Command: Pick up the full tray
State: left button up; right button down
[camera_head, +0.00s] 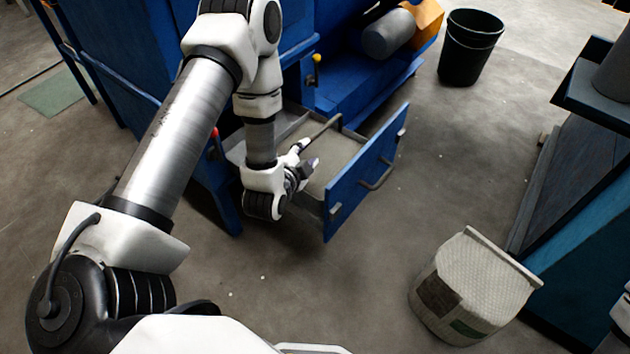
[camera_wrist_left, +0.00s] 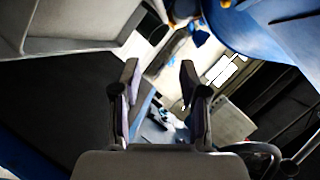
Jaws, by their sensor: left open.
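The tray (camera_head: 338,160) sits in a pulled-out drawer low on the blue machine. Its inside is a flat grey-beige surface; I cannot tell whether that is a load or the bare floor. The drawer has a blue front panel (camera_head: 366,172) with a bar handle (camera_head: 378,173). My left gripper (camera_head: 306,163) is over the near left part of the tray, and its arm hides the tray's left side. In the left wrist view its two fingers (camera_wrist_left: 160,95) stand apart with nothing visible held between them. I cannot tell whether they touch the tray. My right gripper is out of view.
The blue machine (camera_head: 350,85) stands behind the drawer, with a grey cylinder (camera_head: 388,34) on it. A black bin (camera_head: 470,47) stands at the back right. A pale sack-like container (camera_head: 473,285) stands front right, beside a dark teal machine (camera_head: 590,215). Floor between is clear.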

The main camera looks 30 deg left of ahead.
pick_arm(q)
jog(key=t+y+b, duration=0.1)
jog(key=b, duration=0.4)
send_near(312, 141)
jog(key=w+f, duration=0.1)
jog(key=b+x, duration=0.1)
jog(key=x, duration=0.1)
jog(key=b+x, duration=0.1)
jog(key=x, duration=0.2)
jog(key=b+x, duration=0.1)
jog(key=x, duration=0.2)
jog(key=shift+w+a+r, duration=0.2)
jog(key=shift+r, duration=0.15)
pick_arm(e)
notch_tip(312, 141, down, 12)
pick_arm(q)
jog(key=shift+n, duration=0.3)
grip_shut()
jog(key=shift+r, duration=0.1)
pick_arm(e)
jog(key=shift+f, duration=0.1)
